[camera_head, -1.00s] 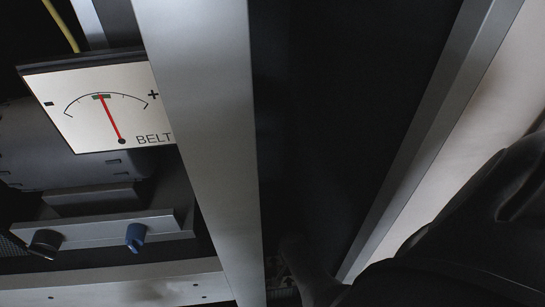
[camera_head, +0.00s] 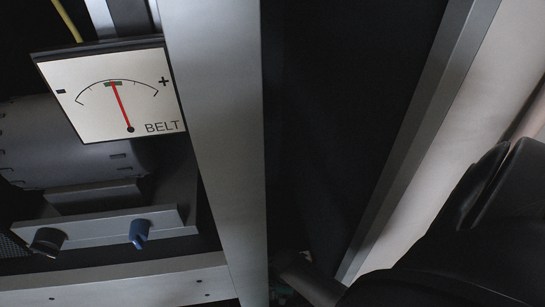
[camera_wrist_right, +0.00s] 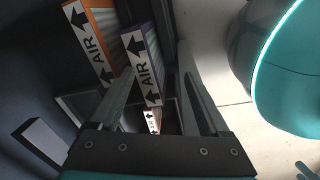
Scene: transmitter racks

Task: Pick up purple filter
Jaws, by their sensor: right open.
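The purple filter (camera_wrist_right: 146,68) shows in the right wrist view as a slab with a purple edge and a white label reading AIR with black arrows. It stands tilted in the picture, in a dark bay. My right gripper (camera_wrist_right: 158,76) is open, its two fingers pointing toward the filter. The left finger overlaps the filter's lower left side in the picture; the right finger lies to its right with a gap. I cannot tell how far the fingertips are from it. In the head view my right arm (camera_head: 450,245) reaches down at the lower right and the filter is hidden. My left gripper is out of view.
An orange-edged AIR filter (camera_wrist_right: 88,40) stands left of the purple one, and a smaller reddish AIR label (camera_wrist_right: 153,121) shows between the fingers. The head view shows a BELT gauge (camera_head: 112,95), a blue knob (camera_head: 139,233) and a grey rack post (camera_head: 215,130).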

